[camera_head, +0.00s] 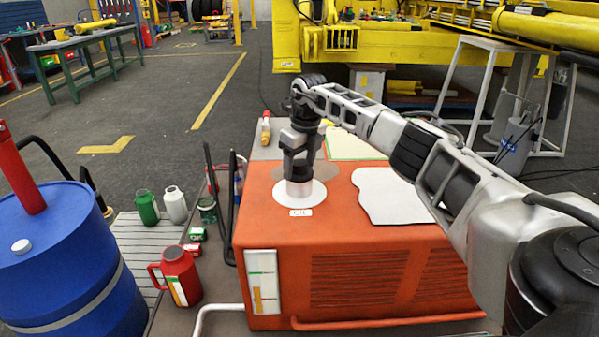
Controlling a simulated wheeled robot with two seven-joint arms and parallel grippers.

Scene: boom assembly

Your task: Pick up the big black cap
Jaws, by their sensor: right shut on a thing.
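My right gripper (299,178) points straight down over the orange cabinet (345,226), with its fingers shut at a short grey neck in the middle of a white round plate (312,194). The big black cap is mostly hidden between the dark fingers, and its outline is hard to tell from the gripper. The gripper is shut on it, low over the plate. I cannot tell whether the cap still touches the neck. A small white label (300,212) sits in front of the plate. My left gripper is not in view.
A white irregular sheet (392,196) lies on the cabinet top at right. A blue drum (55,262) stands at left. A red jug (179,277), a green bottle (147,207) and a white bottle (175,204) stand left of the cabinet. Black upright handles rise at its left edge.

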